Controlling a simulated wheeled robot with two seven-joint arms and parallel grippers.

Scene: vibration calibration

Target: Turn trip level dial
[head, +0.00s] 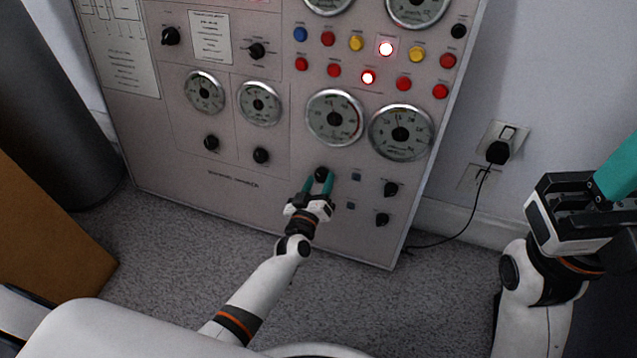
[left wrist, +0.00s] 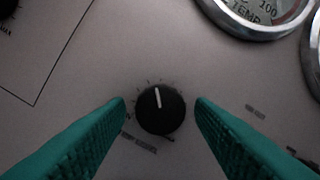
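A black round dial (left wrist: 161,109) with a white pointer line sits on the grey panel in the left wrist view. Its pointer points nearly straight up, slightly left, and its label is too blurred to read. The same dial (head: 321,174) shows low on the panel in the head view. My left gripper (head: 318,183) has its teal fingers spread on either side of this dial. In the left wrist view the fingertips (left wrist: 161,102) flank the dial with gaps on both sides. My right gripper (head: 612,195) is at the right edge, partly cut off, away from the panel.
The grey panel (head: 270,185) carries round gauges, such as one (head: 334,117) above the dial, several coloured buttons and other black knobs (head: 391,189). A plug (head: 498,152) with a cord is in the wall outlet at right. A brown box-like surface (head: 45,235) stands at left.

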